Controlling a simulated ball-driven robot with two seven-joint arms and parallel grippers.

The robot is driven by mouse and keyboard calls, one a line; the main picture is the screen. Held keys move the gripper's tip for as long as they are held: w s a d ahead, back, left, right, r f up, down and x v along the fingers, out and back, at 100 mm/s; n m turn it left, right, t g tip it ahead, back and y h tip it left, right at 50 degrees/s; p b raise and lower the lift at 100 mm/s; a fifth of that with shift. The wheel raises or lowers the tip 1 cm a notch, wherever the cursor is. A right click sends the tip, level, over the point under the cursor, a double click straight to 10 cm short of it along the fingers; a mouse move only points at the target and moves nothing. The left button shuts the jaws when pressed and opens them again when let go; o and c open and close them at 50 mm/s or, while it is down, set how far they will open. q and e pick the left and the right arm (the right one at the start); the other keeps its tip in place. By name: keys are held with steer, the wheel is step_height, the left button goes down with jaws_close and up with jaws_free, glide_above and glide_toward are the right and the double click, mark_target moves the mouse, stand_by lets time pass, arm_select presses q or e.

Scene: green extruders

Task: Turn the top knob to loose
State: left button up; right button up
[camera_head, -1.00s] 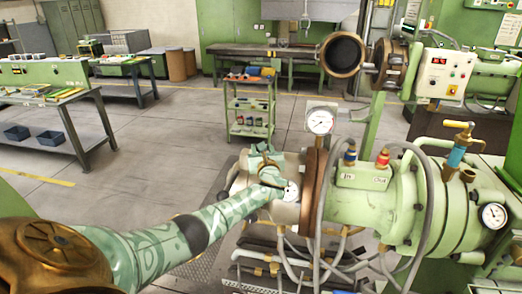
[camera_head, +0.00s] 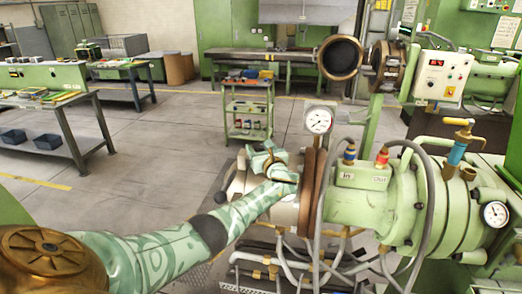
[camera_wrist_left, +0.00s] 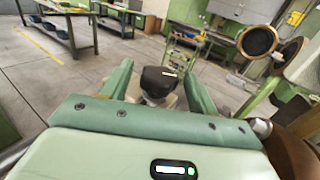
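The top knob (camera_wrist_left: 160,82) is a dark, rounded cap on a pale metal base, with a small light mark on it. It shows in the left wrist view between the two green fingers of my left gripper (camera_wrist_left: 159,84). The fingers are spread, with a gap on each side of the knob. In the head view my left gripper (camera_head: 262,158) is over the metal collar (camera_head: 285,212) at the left end of the green extruder (camera_head: 365,205). The gripper hides the knob there. My right gripper is not in view.
A pressure gauge (camera_head: 318,120) stands just right of my left gripper. Grey hoses (camera_head: 425,195) loop over the extruder, and pipes (camera_head: 290,262) run below it. A round bronze opening (camera_head: 341,58) is behind.

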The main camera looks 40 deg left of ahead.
arm_select(q)
steer(key=shift+f, duration=0.1)
step_height(320, 180, up, 3)
steer(key=shift+f, duration=0.1)
steer(key=s+d+r+p, duration=0.2)
steer(key=s+d+r, duration=0.7)
steer(key=s+r, duration=0.1)
steer(key=shift+s+p, duration=0.35)
steer(key=shift+s, duration=0.05)
steer(key=shift+r, duration=0.1)
